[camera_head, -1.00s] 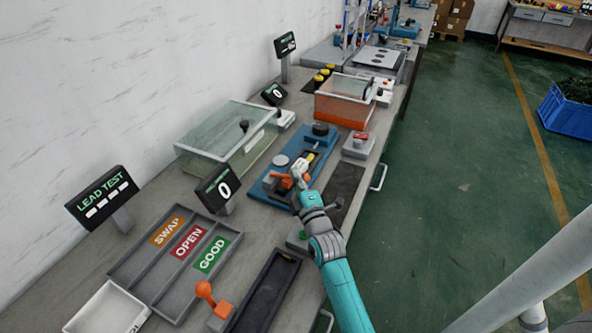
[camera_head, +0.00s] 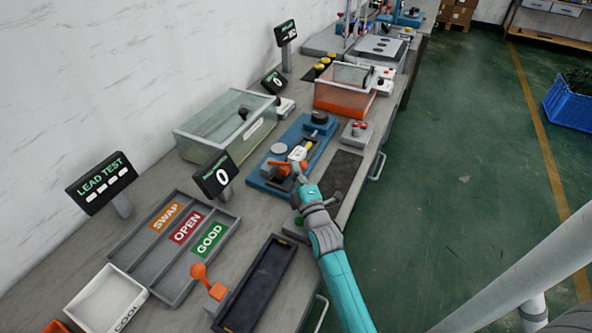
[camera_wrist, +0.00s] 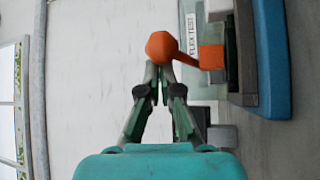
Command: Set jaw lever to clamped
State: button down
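The jaw lever is orange with a round knob. In the head view the lever (camera_head: 279,168) sits on a blue flex test fixture (camera_head: 262,183), left of my gripper (camera_head: 296,167). In the wrist view the lever's knob (camera_wrist: 162,46) is right at the tips of my gripper (camera_wrist: 160,75), and its arm runs right to an orange block (camera_wrist: 211,57) beside the FLEX TEST label. My fingers converge to nearly touching just below the knob. They look shut, with no clear grip on the knob. Whether they touch it is hard to tell.
A clear bin (camera_head: 225,125) stands behind the fixture, and a counter display (camera_head: 215,177) is to its left. Another orange lever (camera_head: 207,280) stands by a dark tray (camera_head: 262,285) at the front. A grey box with red buttons (camera_head: 357,133) is to the right.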

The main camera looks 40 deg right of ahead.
jog(key=shift+s+d+f, duration=0.1)
jog(key=shift+f, duration=0.1)
jog(key=v, duration=1.1)
jog(key=shift+s+a+r, duration=0.15)
jog(key=shift+s+a, duration=0.1)
jog(key=shift+s, duration=0.1)
jog(key=shift+s, duration=0.1)
